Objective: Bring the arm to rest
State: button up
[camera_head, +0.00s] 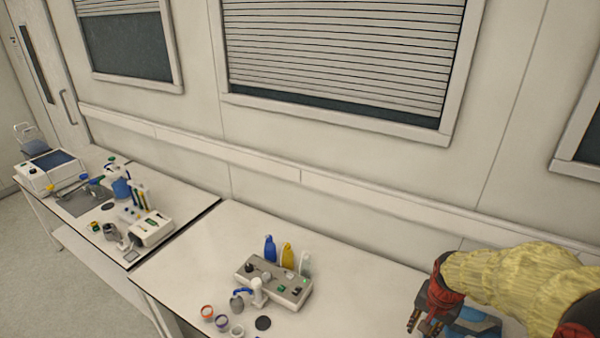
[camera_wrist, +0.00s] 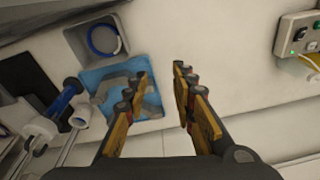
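My arm, in a yellow sleeve, comes in from the right edge of the head view. My gripper (camera_head: 428,322) is over the right part of the near table (camera_head: 365,275), above a blue item that it partly hides. In the wrist view my gripper (camera_wrist: 165,90) has its two fingers apart, with nothing between them. Bare white surface shows in the gap. The blue mat or tray (camera_wrist: 100,82) lies beyond and left of the left finger, partly covered by that finger.
A grey control unit (camera_head: 285,285) with bottles behind it stands mid-table, left of my gripper. Several small jars (camera_head: 208,312) are at the front edge. A second table (camera_head: 185,200) at left holds more equipment. The table between control unit and gripper is clear. The wall runs behind.

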jog(key=s+a+r+n+t+b, duration=0.4)
jog(key=s+a+r+n+b, duration=0.4)
jog(key=s+a, duration=0.6)
notch_tip(320, 180, up, 3)
jog(key=shift+s+a+f+y+b, duration=0.2)
jog(key=shift+y+b, duration=0.1)
jog(key=shift+b, duration=0.35)
